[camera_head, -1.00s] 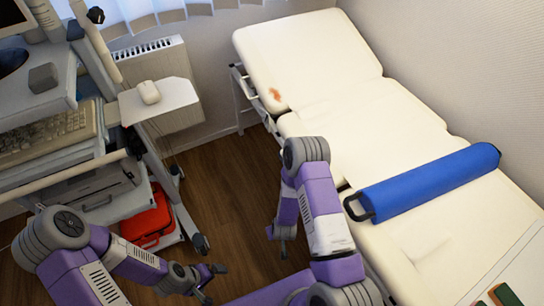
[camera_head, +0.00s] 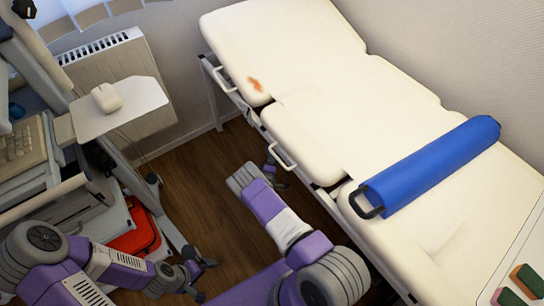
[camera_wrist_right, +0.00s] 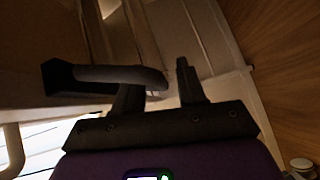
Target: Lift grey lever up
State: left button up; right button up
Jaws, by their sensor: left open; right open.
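Two light grey lever-like handles stick out from the near side of the couch (camera_head: 345,110): an upper handle (camera_head: 222,80) and a lower handle (camera_head: 284,156). I cannot tell which is the task's lever. My right gripper (camera_head: 273,174) is beside the couch, left of the lower handle, largely hidden by my arm. In the right wrist view it is open (camera_wrist_right: 160,88). A dark bar (camera_wrist_right: 108,75) crosses by its left finger; contact is unclear. A pale curved handle (camera_wrist_right: 13,148) shows at lower left. My left gripper (camera_head: 192,278) is open, low at the left, away from the couch.
A blue roll (camera_head: 430,165) lies on the couch. A cart with a keyboard (camera_head: 20,150) and a white mouse (camera_head: 106,97) stands at the left, with a red case (camera_head: 135,235) low on it. Bare wooden floor (camera_head: 200,180) lies between cart and couch.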

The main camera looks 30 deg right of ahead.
jog(key=shift+x, duration=1.1)
jog(key=shift+c, duration=0.3)
grip_shut()
jog(key=shift+a+r, duration=0.1)
jog(key=a+m+y+p, duration=0.1)
jog(key=r+m+g+y+p, duration=0.1)
jog(key=a+m+g+y+p, duration=0.1)
jog(key=shift+s+a+r+y, duration=0.15)
jog(key=shift+a+r+y, duration=0.15)
jog(key=shift+y, duration=0.1)
jog(key=shift+a+r+m+g+y+p, duration=0.2)
jog(key=shift+a+r+m+y+p, duration=0.15)
jog(key=shift+m+y+p, duration=0.3)
jog(key=shift+a+r+m+g+y+p, duration=0.25)
jog(key=shift+a+m+y+p, duration=0.15)
jog(key=shift+y, duration=0.45)
